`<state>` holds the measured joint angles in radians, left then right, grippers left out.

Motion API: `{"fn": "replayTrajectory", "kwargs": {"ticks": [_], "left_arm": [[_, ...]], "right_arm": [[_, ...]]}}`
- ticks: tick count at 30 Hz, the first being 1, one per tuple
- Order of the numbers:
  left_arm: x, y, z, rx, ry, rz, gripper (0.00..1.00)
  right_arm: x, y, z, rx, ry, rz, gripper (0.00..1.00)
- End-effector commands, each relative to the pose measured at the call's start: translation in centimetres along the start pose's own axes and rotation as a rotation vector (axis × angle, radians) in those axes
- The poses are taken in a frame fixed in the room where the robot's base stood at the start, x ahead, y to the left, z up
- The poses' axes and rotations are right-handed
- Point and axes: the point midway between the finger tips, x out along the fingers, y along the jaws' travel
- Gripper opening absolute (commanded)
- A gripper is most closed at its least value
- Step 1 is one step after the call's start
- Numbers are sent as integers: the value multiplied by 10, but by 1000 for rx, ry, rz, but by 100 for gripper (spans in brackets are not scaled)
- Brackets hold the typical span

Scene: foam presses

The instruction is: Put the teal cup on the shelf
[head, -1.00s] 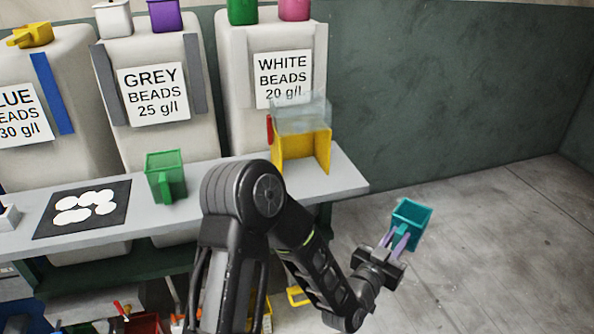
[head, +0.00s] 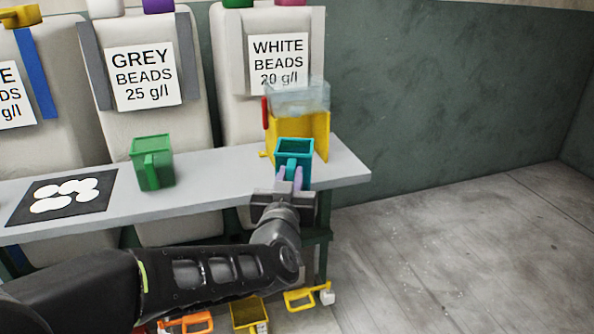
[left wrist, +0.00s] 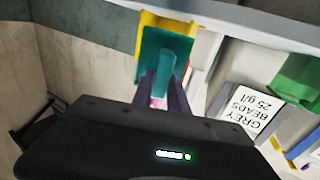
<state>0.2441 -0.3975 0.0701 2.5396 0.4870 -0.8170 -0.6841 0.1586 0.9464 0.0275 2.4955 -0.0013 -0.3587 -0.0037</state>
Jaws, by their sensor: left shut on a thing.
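The teal cup (head: 293,153) is held by my left gripper (head: 291,178), whose purple fingers are shut on it. In the head view the cup appears upright with its open top showing, over the right part of the grey shelf (head: 218,172) and in front of the yellow stand. I cannot tell whether it touches the shelf. In the left wrist view the cup (left wrist: 168,55) sits between the fingers (left wrist: 163,88) and hides part of the yellow stand. My right gripper is not in view.
A yellow stand with a clear top (head: 312,125) is just behind the cup. A green cup (head: 152,165) and a black mat with white discs (head: 62,196) are farther left on the shelf. The shelf's right end is bare. Coloured items hang below.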

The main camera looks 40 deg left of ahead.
Motion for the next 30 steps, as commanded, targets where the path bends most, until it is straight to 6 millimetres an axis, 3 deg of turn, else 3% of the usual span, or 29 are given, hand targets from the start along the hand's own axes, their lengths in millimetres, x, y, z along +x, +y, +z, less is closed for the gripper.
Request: {"fn": "replayTrajectory", "kwargs": {"ticks": [3, 13, 20, 24, 26, 30], "left_arm": [[-5, -8, -1, 1, 1, -14, 0], [-4, -8, -3, 2, 0, -15, 0], [9, -9, -9, 4, -6, -20, 0], [26, -8, -9, 4, -6, -14, 0], [46, -9, 0, 3, -1, -16, 0], [87, -9, -1, 2, 0, -16, 0]], "right_arm": [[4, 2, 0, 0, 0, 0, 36], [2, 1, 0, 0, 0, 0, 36], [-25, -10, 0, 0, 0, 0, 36], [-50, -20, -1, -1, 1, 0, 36], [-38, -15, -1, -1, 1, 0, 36], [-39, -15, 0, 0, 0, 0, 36]]}}
